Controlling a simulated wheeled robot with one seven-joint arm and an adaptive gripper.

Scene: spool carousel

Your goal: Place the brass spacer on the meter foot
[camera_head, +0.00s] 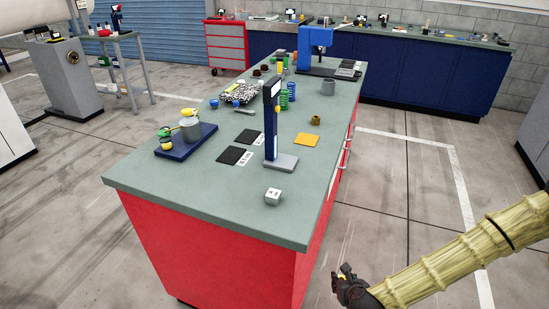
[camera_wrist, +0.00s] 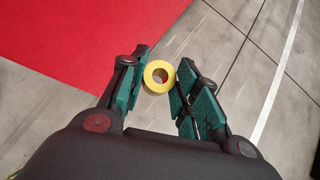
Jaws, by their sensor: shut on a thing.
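The brass spacer is a yellow ring (camera_wrist: 150,71) held between the green-padded fingers of my gripper (camera_wrist: 162,68) in the wrist view, its hole facing the camera. In the head view my gripper (camera_head: 344,277) is low at the right, off the bench and beside its red side, with a small yellow spot at its tip. The meter is an upright dark blue post (camera_head: 270,118) on the bench, standing on a flat grey foot (camera_head: 286,164). The front part of the foot's top looks bare. My gripper is well apart from the foot.
A blue tray (camera_head: 168,153) with spools stands left. Open floor lies right of the bench.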

